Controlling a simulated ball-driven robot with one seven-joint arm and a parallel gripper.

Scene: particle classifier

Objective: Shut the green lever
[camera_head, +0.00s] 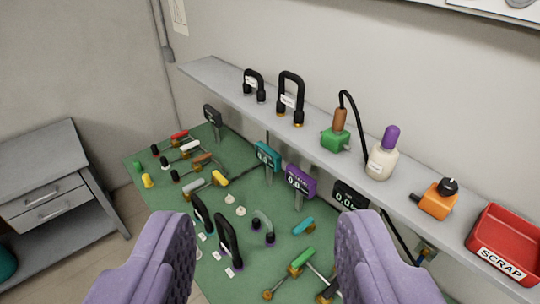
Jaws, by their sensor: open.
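My gripper (265,262) shows as two purple fingers at the bottom of the view, wide apart with nothing held between them. A green-handled lever (302,259) with brass-coloured fittings is on the green bench top (262,272), seen between the fingers and nearer the right one. Its handle slants up to the right. A metal rod and more brass parts lie beside it, and the right finger hides part of this area. The gripper appears apart from the lever. I cannot tell whether the lever is open or shut.
A grey shelf (225,83) along the wall holds black handles (291,95), bottles, an orange device (438,200) and a red scrap bin (507,240). Several coloured levers and displays stand on the bench, including a purple display (300,182). A grey drawer cabinet (55,190) stands left.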

